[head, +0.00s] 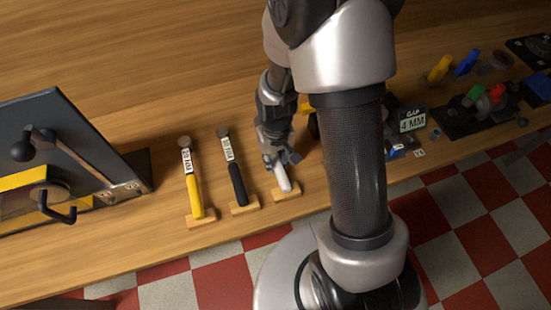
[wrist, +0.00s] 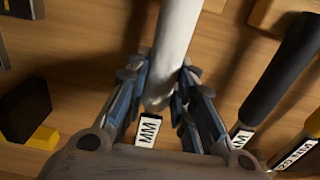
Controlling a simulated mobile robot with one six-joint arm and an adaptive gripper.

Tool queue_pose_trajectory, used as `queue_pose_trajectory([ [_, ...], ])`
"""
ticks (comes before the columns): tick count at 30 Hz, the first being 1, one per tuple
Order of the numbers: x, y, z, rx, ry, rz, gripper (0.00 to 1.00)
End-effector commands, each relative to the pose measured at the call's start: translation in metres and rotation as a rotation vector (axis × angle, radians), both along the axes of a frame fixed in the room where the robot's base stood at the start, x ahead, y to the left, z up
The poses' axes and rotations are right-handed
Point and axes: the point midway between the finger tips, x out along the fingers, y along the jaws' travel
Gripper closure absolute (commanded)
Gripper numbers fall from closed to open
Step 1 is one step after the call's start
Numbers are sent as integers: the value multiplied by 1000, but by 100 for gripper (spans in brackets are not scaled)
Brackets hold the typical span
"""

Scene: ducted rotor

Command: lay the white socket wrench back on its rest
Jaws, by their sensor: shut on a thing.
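The white socket wrench (head: 282,177) shows its white handle below my gripper (head: 279,160) in the head view, over a small wooden rest (head: 287,191). In the wrist view the white handle (wrist: 174,45) runs up from between the fingers of my gripper (wrist: 162,100), which are shut on it. A white label (wrist: 149,132) with "MM" shows just below the handle's end. The rest's edge shows at the top of the wrist view (wrist: 213,5). I cannot tell whether the wrench touches the rest.
A black-handled wrench (head: 237,182) and a yellow-handled wrench (head: 194,190) lie on wooden rests to the left. A dark tilted panel (head: 85,140) stands farther left. A "GAP 4 MM" sign (head: 412,121) and small coloured parts are to the right. The bench's front edge is close.

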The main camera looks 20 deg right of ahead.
Motion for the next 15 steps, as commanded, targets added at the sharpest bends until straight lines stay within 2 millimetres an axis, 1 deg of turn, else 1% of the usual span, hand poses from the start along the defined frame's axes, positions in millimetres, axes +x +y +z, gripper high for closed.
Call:
queue_pose_trajectory([
  [2, 1, 0, 1, 0, -2, 0, 100],
  [3, 0, 0, 1, 0, -2, 0, 74],
  [12, 0, 0, 1, 0, -1, 0, 54],
  [15, 0, 0, 0, 0, -1, 0, 53],
])
